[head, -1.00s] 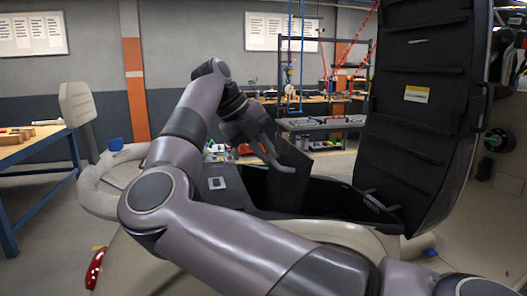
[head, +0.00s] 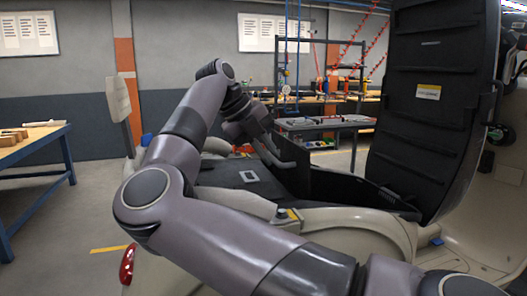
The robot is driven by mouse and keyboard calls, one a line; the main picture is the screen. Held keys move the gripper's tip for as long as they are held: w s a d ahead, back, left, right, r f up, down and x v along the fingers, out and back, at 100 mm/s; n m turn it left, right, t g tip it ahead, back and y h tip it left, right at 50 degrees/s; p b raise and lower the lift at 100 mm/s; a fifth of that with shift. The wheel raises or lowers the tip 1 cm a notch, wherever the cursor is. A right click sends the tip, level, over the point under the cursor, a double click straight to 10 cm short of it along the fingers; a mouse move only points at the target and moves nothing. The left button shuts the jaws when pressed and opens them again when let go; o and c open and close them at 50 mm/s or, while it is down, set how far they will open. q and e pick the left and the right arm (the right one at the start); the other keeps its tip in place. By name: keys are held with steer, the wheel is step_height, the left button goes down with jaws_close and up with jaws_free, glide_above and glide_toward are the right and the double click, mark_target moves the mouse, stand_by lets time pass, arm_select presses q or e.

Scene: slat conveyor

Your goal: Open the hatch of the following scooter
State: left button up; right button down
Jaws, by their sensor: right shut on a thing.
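The cream scooter (head: 350,222) stands in front of me. Its ribbed black seat underside (head: 425,105) with a yellow-white label stands upright at the right. Below it is a dark compartment, partly hidden by my arm. A dark flap (head: 298,178) stands tilted at the left end of this compartment. My right gripper (head: 275,150) is at the flap's upper left edge and is shut on it, though the contact is small and dark in this view. A dark panel with a pale square plate (head: 249,176) lies left of the flap. My left gripper is not in view.
A wooden-topped workbench (head: 30,145) with blue legs stands at the left. Shelving with a dark table (head: 325,122) stands at the back. A red light (head: 127,264) sits on the scooter's left side. My right arm crosses the foreground.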

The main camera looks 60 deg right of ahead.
steer(key=shift+f, duration=0.55)
steer(key=c, duration=1.2)
jaws_free()
steer(key=shift+o, duration=0.2)
steer(key=shift+d+f, duration=0.1)
steer(key=shift+d, duration=0.1)
steer(key=shift+v, duration=3.7)
steer(key=shift+f, duration=0.1)
